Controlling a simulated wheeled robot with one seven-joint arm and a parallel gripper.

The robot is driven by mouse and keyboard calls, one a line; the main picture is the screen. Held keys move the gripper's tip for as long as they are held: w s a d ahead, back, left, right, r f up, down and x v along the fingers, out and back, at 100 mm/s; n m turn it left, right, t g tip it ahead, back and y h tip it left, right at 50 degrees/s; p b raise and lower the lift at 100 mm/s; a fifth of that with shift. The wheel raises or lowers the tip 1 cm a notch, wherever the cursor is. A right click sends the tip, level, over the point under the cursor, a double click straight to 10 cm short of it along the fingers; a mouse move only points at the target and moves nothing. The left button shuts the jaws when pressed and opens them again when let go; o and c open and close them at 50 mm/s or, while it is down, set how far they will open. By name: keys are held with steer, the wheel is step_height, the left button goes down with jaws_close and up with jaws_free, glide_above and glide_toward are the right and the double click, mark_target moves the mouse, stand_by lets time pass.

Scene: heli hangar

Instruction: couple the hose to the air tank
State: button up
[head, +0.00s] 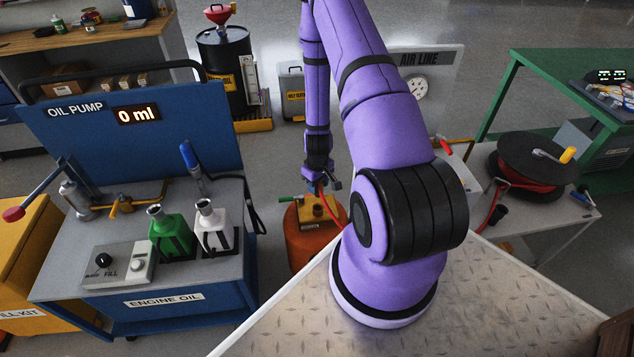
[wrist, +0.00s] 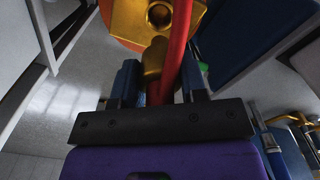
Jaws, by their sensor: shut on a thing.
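My gripper (head: 322,182) hangs low beyond the front of my platform, just above the air tank (head: 312,246). The tank is orange-red, with a yellow-brass block (head: 316,209) and a green lever (head: 288,199) on top. In the wrist view my gripper (wrist: 160,82) is shut on the brass end fitting (wrist: 153,62) of the red hose (wrist: 178,40). The hose runs up past the fitting in that view. The brass block (wrist: 190,14) with a round face is just beyond the fitting. Whether fitting and block touch, I cannot tell. My arm hides part of the hose.
The hose reel (head: 532,160) stands on a grey table at the right. The blue oil pump cart (head: 140,130) with green and white bottles is at the left. A black drum (head: 222,75) and an AIR LINE panel (head: 445,62) are behind. Open floor lies between.

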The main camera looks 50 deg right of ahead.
mark_target(318, 196)
steer(key=shift+f, duration=2.5)
steer(key=shift+s+f, duration=0.1)
steer(key=shift+f, duration=1.8)
steer(key=o, duration=1.6)
steer(key=shift+c, duration=0.2)
steer(key=shift+r, duration=5.55)
